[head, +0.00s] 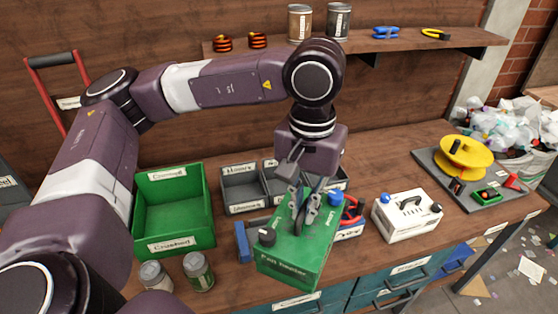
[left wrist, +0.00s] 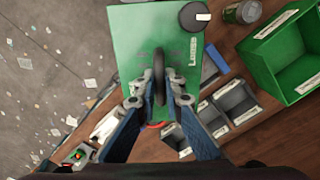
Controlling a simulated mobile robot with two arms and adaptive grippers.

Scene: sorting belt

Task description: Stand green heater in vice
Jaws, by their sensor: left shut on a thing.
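The green heater (head: 295,255) is a box labelled as a fan heater, with a dark knob, a blue knob and a top handle. My left gripper (head: 302,222) comes from above and is shut on the handle. The wrist view shows the fingers (left wrist: 160,95) on both sides of the dark handle, over the green top (left wrist: 133,38). The heater hangs near the bench's front edge; its clearance below is hard to judge. A blue block (head: 243,241), possibly part of the vice, shows at its left edge; the rest is hidden behind the heater. My right gripper is not in view.
A green bin (head: 174,246) and two jars (head: 198,271) stand to the left. Grey bins (head: 241,186) are behind. A white heater-like box (head: 404,222) stands to the right, then a grey board (head: 480,199) with a yellow reel. A shelf (head: 400,47) runs above.

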